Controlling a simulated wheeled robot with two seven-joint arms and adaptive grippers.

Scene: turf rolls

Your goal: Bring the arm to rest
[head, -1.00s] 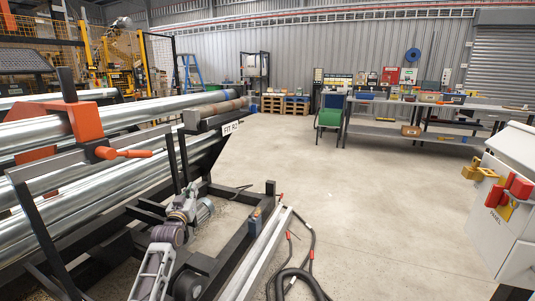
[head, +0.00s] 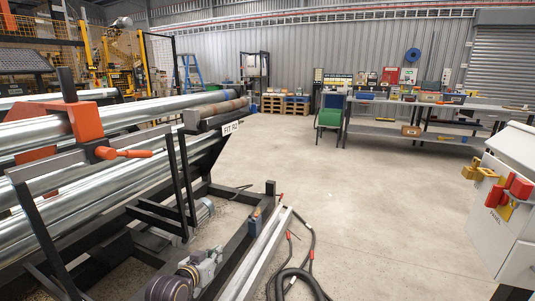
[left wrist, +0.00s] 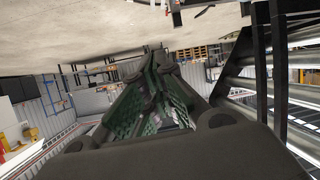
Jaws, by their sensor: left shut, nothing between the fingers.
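My right gripper is not in view.
A machine with shiny metal rollers (head: 80,200) and an orange handle (head: 122,153) stands at left. Black hoses (head: 290,272) lie on the floor. A grey panel box (head: 508,215) stands at right. The concrete floor (head: 370,200) between is clear.

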